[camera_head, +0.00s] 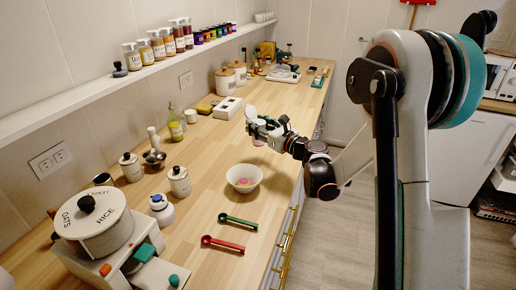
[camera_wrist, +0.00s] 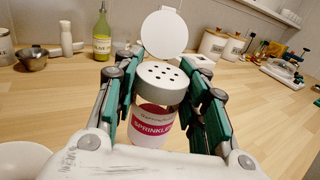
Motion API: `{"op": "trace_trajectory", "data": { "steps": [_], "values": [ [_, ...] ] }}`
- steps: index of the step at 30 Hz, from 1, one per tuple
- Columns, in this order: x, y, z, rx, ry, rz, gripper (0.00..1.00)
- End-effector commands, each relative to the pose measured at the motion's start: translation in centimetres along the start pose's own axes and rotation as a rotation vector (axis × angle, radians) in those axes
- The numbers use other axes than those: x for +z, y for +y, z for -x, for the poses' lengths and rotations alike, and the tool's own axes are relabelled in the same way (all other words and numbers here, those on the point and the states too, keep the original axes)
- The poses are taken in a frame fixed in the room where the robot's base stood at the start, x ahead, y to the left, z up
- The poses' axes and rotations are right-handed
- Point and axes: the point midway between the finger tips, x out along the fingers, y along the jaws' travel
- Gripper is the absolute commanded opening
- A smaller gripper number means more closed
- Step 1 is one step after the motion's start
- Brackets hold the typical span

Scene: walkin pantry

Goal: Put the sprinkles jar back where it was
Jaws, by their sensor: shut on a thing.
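The sprinkles jar (camera_wrist: 152,128) is white with a pink label and a holed shaker top. Its round flip lid (camera_wrist: 164,33) stands open. My gripper (camera_wrist: 158,88) is shut on the jar, with a green-lined finger on each side of it. In the head view my gripper (camera_head: 263,129) is over the wooden counter, beyond the bowl, and hides most of the jar; the pale lid (camera_head: 251,113) shows above it. The jar looks upright. I cannot tell whether its base touches the counter.
A white bowl (camera_head: 243,187) with colourful contents sits nearer on the counter (camera_head: 210,260), with green (camera_head: 238,221) and red (camera_head: 222,244) spoons before it. Canisters and a bottle (camera_head: 175,127) stand along the wall. A wall shelf (camera_head: 140,77) holds several jars. Counter around the gripper is mostly clear.

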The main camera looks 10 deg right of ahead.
Motion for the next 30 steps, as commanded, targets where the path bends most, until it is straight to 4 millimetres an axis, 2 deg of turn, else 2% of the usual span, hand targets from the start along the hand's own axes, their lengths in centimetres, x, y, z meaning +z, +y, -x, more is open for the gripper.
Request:
{"op": "trace_trajectory", "data": {
  "steps": [1, 10, 18, 29, 30],
  "values": [
    [-1.2, 0.0, 0.0, 0.0, 0.0, 0.0, 0.11],
    [-3.2, 0.0, 0.0, 0.0, 0.0, 0.0, 0.11],
    [-6.7, 0.0, 0.0, 0.0, 0.0, 0.0, 0.11],
    [-6.9, 0.0, 0.0, 0.0, 0.0, 0.0, 0.11],
    [-6.8, 0.0, 0.0, 0.0, 0.0, 0.0, 0.45]
  ]
}}
